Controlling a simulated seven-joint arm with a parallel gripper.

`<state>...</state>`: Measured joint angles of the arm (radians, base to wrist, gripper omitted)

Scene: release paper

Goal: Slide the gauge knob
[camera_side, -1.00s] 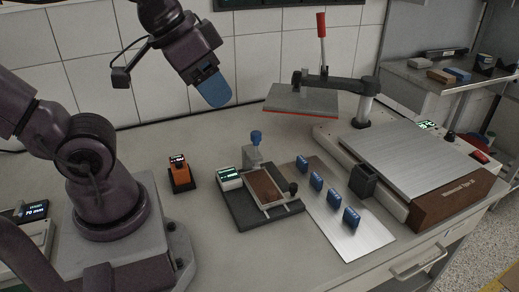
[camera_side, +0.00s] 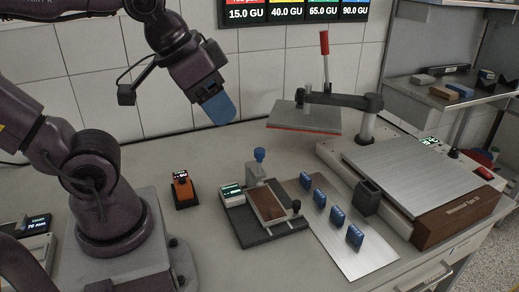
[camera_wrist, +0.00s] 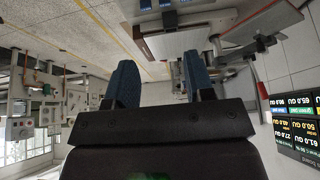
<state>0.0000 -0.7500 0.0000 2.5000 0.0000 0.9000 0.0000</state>
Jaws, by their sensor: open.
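A small fixture with a dark base (camera_side: 262,234) stands on the bench in the middle of the side view. It carries a lit green display (camera_side: 232,190), a brown pad (camera_side: 269,205), a blue knob (camera_side: 259,154) on a grey post and a dark round knob (camera_side: 297,205) at its right edge. I cannot tell which of these is the gauge knob. My gripper (camera_side: 219,106) hangs above and behind the fixture, clear of it. In the wrist view its two blue fingers (camera_wrist: 160,82) are spread apart with nothing between them.
A small orange device (camera_side: 182,188) stands left of the fixture. Several blue blocks (camera_side: 319,198) stand on a metal plate (camera_side: 358,262) to its right. A press with a red lever (camera_side: 324,57) and a flat-topped machine (camera_side: 408,172) stand behind and right.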

